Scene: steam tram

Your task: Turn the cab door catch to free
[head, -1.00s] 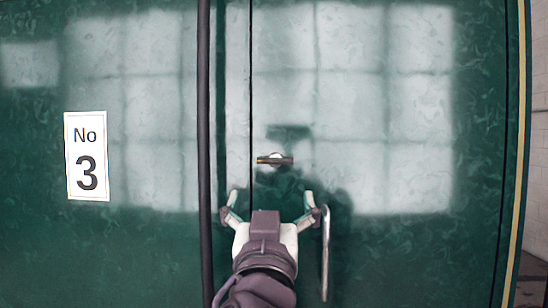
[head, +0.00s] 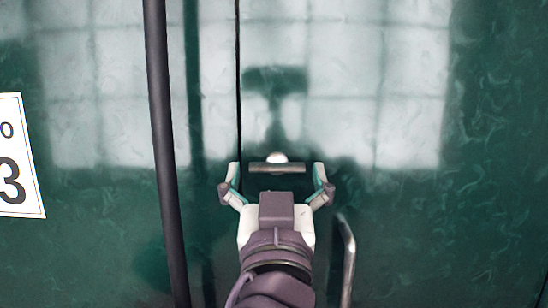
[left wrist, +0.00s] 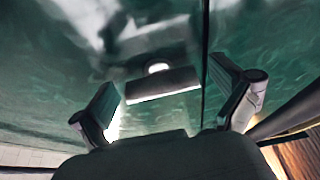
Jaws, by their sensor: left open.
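The cab door catch (head: 277,168) is a flat metal bar lying level on a pale round boss, on the green door just right of the door seam. My left gripper (head: 277,172) is open, with one fingertip to the left of the bar and one to the right. The bar appears between the fingers and apart from both. In the left wrist view the catch (left wrist: 162,85) sits between the open fingers, slightly ahead of them. My right gripper is not in view.
A vertical metal door handle (head: 347,262) stands at the lower right of my gripper. A dark vertical rail (head: 165,150) runs on the left. A white number plate (head: 17,160) is at the far left. The door panel (head: 400,220) is otherwise flat.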

